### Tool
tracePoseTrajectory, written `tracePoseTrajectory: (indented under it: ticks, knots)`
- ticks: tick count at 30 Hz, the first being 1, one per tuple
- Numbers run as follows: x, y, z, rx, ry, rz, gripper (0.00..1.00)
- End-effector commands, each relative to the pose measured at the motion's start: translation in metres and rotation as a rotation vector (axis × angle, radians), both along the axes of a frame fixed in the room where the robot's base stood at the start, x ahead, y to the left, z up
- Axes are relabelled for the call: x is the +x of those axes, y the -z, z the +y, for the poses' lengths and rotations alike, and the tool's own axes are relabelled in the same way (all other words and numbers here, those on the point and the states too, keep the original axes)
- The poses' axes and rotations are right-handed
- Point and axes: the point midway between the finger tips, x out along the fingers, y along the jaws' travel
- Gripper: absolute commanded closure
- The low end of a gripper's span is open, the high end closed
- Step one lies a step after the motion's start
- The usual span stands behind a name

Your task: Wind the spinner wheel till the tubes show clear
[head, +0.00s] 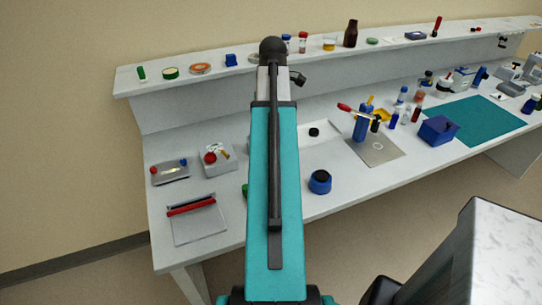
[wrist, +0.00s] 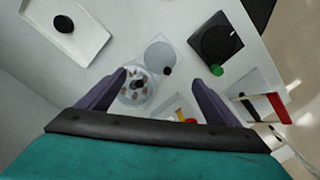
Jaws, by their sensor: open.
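In the wrist view, a round clear rotor (wrist: 134,98) with a dark centre knob holds several small tan-tipped tubes. A pale grey disc (wrist: 158,52) with a dark knob (wrist: 167,71) near its edge sits just beside it and looks like the spinner wheel. My gripper (wrist: 158,77) is open and empty, its two dark fingers spread above the bench. The rotor lies by the left finger, and the disc's knob shows between the fingertips. Whether the tubes are cloudy or clear is too small to tell. In the head view my arm hides the spinner and gripper.
A black square plate with a green knob (wrist: 217,70) lies to the right in the wrist view; a white tray (wrist: 88,50) is upper left. In the head view, a blue jar (head: 320,184) stands near the bench's front edge, and a blue box (head: 438,130) farther right.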

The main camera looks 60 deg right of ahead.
Motion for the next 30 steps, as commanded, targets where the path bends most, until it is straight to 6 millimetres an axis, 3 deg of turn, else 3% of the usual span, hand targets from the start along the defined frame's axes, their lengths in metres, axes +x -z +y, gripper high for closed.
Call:
tracePoseTrajectory:
  ticks: [8,30]
  knots:
    - [0.0,0.013,0.001,0.002,0.0,0.001,0.15]
    - [0.0,0.082,0.001,0.001,-0.001,0.001,0.15]
